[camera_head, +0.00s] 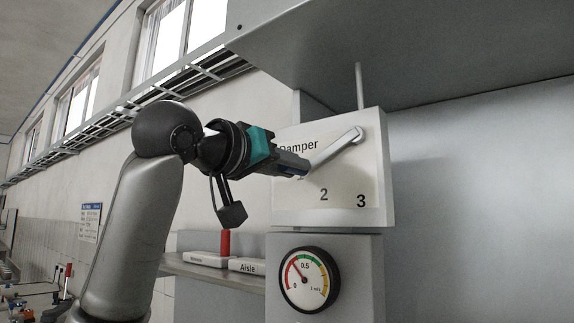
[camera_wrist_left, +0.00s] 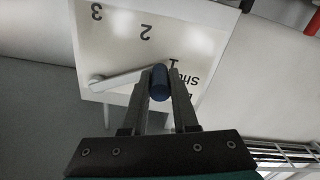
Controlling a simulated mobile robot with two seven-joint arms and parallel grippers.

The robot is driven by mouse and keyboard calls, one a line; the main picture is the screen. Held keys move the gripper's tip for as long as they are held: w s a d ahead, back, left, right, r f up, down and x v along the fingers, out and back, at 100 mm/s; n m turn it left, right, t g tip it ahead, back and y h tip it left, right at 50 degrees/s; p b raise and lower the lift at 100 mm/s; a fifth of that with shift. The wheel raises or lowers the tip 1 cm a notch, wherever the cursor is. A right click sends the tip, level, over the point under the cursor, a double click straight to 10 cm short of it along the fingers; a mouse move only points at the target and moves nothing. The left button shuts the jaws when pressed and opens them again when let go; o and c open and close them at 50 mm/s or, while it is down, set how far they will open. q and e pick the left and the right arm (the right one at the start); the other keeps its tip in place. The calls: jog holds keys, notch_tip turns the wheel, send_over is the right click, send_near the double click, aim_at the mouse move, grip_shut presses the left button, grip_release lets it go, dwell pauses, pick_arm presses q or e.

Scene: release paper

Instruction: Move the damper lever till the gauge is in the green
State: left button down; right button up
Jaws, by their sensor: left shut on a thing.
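The damper lever (camera_head: 336,149) is a pale metal bar on the white panel marked "Damper" (camera_head: 345,180). It slants down and left from its pivot at the panel's upper right toward the "1". My left gripper (camera_head: 306,168) is shut on the lever's free end. In the left wrist view the lever (camera_wrist_left: 115,81) ends in a dark blue knob (camera_wrist_left: 160,82) between the fingers. The "2" and "3" are uncovered. The round gauge (camera_head: 309,279) below has red, green and yellow arcs; its red needle points to the upper left, in the red part. My right gripper is out of view.
A grey hood (camera_head: 420,50) overhangs the panel, with a thin rod (camera_head: 359,85) rising to it. A shelf at lower left carries a red upright piece (camera_head: 225,242) and a block labelled "Aisle" (camera_head: 247,266). The space in front of the panel looks clear.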

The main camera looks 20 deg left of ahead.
pick_arm(q)
jog(key=shift+s+d+f+n+b, duration=0.2)
jog(key=shift+d+f+n+b, duration=0.25)
jog(key=shift+f+n, duration=0.5)
jog(key=shift+r, duration=0.1)
jog(key=c, duration=0.7)
grip_release()
jog(key=b+v, duration=0.2)
jog(key=v, duration=1.3)
jog(key=shift+s+r, duration=0.1)
jog(key=shift+s, duration=0.05)
